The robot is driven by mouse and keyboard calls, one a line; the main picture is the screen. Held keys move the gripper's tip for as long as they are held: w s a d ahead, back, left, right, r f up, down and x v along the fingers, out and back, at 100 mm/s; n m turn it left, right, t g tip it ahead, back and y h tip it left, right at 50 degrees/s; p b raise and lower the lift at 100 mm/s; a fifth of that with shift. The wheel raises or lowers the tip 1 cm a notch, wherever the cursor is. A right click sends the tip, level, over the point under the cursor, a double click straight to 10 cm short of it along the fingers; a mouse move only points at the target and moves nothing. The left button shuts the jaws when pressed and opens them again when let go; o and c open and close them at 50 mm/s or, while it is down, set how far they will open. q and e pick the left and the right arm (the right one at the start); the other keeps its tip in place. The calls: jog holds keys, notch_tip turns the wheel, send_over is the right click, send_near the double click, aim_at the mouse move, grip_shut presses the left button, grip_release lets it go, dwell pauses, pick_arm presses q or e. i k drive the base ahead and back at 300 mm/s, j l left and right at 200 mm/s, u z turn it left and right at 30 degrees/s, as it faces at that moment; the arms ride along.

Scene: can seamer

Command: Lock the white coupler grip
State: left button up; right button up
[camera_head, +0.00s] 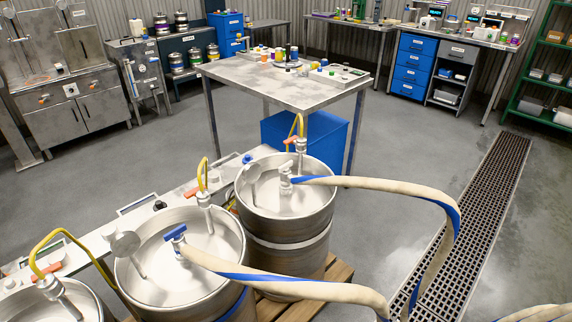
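Several steel kegs stand in the foreground, among them a far keg (291,236) and a middle keg (184,281). On the far keg's top is a pale grey-white fitting (285,177) with a hose end beside it; it may be the white coupler grip, but its lock state is too small to tell. The middle keg carries a fitting with a blue T-shaped grip (174,232). Metal couplers with yellow hoses stand on the far keg (301,147), the middle keg (204,199) and the near-left keg (49,286). Neither of my grippers is in view.
Thick cream-and-blue hoses (385,190) arch from the kegs to the right, over a floor grate (478,210). A wooden pallet (338,275) lies under the kegs. A steel table (270,88) stands behind, with a blue bin (325,140) below. Grey floor is free at right.

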aim_at(285, 167)
jog(key=i+l+u, duration=0.2)
jog(key=l+u, duration=0.15)
jog(key=i+l+u, duration=0.15)
jog(key=l+u, duration=0.2)
